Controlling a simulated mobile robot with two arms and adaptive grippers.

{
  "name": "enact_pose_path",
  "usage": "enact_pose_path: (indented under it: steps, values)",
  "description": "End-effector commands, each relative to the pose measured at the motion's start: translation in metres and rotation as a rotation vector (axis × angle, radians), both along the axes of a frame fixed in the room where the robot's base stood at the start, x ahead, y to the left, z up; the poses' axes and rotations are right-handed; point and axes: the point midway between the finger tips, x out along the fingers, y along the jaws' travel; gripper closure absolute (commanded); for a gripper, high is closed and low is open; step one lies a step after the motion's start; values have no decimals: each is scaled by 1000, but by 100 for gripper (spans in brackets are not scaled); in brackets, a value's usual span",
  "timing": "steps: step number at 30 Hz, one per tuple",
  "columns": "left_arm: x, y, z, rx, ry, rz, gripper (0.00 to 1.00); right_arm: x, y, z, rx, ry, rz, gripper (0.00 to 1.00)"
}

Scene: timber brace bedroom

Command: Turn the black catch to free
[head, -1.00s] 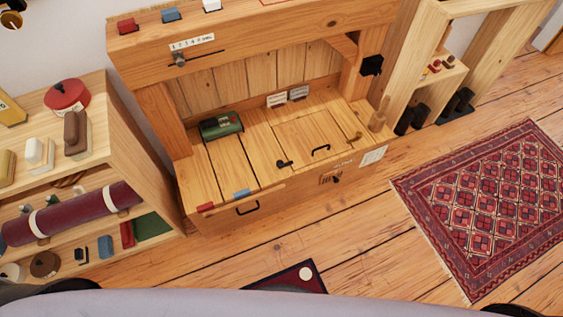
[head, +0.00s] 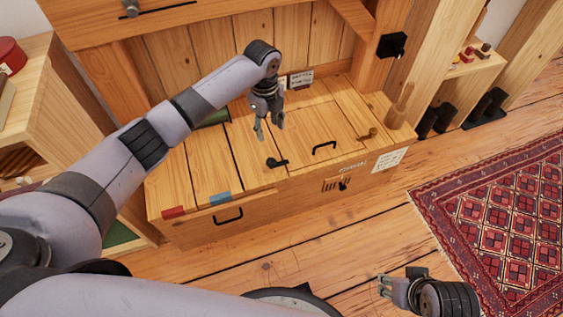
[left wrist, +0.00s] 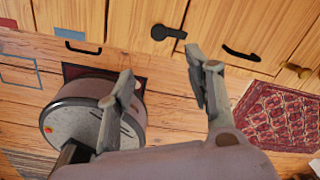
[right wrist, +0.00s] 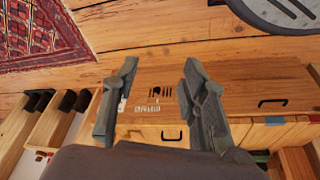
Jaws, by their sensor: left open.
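The black catch (head: 277,163), a short lever with a round end, lies on the wooden bench top at the left edge of a hatch with a black handle (head: 324,147). The catch also shows in the left wrist view (left wrist: 168,33), beyond the fingertips. My left gripper (head: 269,132) is open and empty, pointing down above the bench, behind the catch in the head view and apart from it. My right gripper (head: 384,287) is low over the floor, far from the bench; its fingers stand apart and empty in the right wrist view (right wrist: 158,75).
A brass-coloured catch (head: 368,133) sits at the hatch's right side. A black block (head: 393,44) is on the right post. A green object is partly behind my left arm.

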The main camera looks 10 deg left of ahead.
Motion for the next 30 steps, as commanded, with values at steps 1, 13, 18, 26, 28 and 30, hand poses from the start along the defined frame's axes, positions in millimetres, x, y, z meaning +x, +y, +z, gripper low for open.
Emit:
enact_pose_path:
  steps: [1, 13, 18, 26, 28, 30]
  values:
    - [1, 2, 3, 13, 3, -35, 52, -2, 0, 2, 0, -5, 0, 60]
    - [-2, 2, -29, 22, 17, -76, 52, 9, 3, 3, 13, -69, 5, 60]
    - [-1, 2, -52, 21, 15, -75, 52, 45, 14, 12, 46, -234, 17, 60]
    - [-2, 2, -87, 22, 15, -74, 52, 93, 31, 38, 102, -491, 37, 60]
    - [-2, 2, -96, 21, 15, -74, 52, 105, 35, 47, 118, -563, 41, 60]
    - [-2, 2, -105, 21, 16, -73, 52, 116, 39, 57, 134, -635, 46, 60]
